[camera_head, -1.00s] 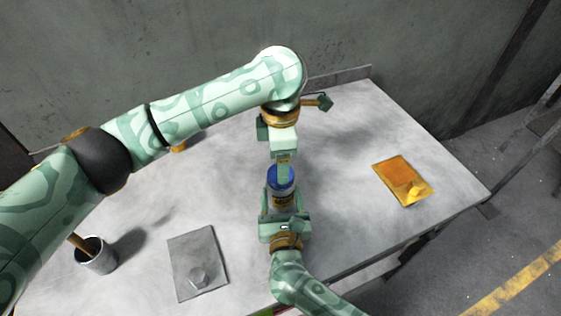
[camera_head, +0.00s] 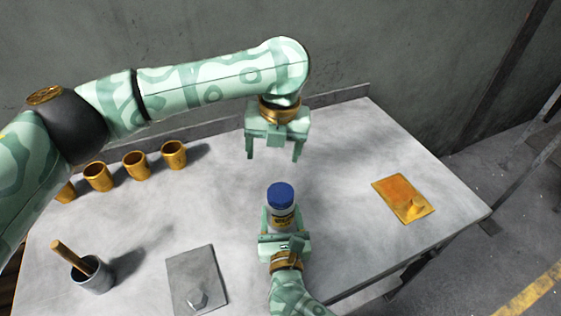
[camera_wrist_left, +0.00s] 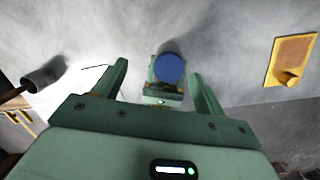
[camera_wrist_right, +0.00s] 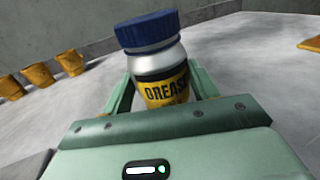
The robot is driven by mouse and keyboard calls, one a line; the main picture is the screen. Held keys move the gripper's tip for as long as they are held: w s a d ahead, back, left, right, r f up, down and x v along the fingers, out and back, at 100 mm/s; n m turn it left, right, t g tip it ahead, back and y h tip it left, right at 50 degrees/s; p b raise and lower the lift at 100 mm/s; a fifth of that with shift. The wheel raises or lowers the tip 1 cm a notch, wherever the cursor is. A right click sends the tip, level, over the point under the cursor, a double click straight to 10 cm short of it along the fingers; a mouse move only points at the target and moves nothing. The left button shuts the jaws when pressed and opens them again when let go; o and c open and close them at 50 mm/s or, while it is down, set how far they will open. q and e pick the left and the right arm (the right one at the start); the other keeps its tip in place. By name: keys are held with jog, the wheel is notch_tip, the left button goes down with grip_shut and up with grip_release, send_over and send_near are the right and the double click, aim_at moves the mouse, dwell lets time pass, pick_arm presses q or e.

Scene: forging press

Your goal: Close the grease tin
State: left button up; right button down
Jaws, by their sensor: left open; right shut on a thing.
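The grease tin (camera_head: 284,216) stands upright on the table with a black and yellow label. My right gripper (camera_head: 283,222) is shut on the tin's body from the near side. My left gripper (camera_head: 276,155) is open and empty, behind the tin and apart from it. In the left wrist view the blue lid (camera_wrist_left: 169,68) lies beyond the open fingers (camera_wrist_left: 162,85).
A grey plate (camera_head: 195,275) with a knob lies at the front left, beside a grey cup (camera_head: 95,277) holding a wooden handle. Several orange cups (camera_head: 135,164) line the back left. An orange plate (camera_head: 400,192) with a knob lies at the right. The table between is clear.

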jog(key=shift+f, duration=0.1)
pick_arm(q)
jog(key=n, duration=0.8)
jog(key=s+f+n, duration=0.1)
jog(key=n, duration=0.8)
jog(key=n+g, duration=0.1)
jog(key=n, duration=0.8)
jog(key=shift+s+d+f+h, duration=0.15)
jog(key=shift+s+h, duration=0.05)
jog(key=shift+h, duration=0.1)
jog(key=n, duration=0.3)
jog(key=shift+s+d+f, duration=0.1)
jog(key=shift+s+f, duration=0.05)
jog(key=n, duration=0.5)
jog(key=shift+s+d+n, duration=0.2)
jog(key=shift+d+n, duration=0.1)
jog(key=shift+n, duration=0.1)
jog(key=n, duration=0.6)
jog(key=shift+d+h, duration=0.15)
jog(key=shift+h, duration=0.15)
jog(key=shift+f, duration=0.2)
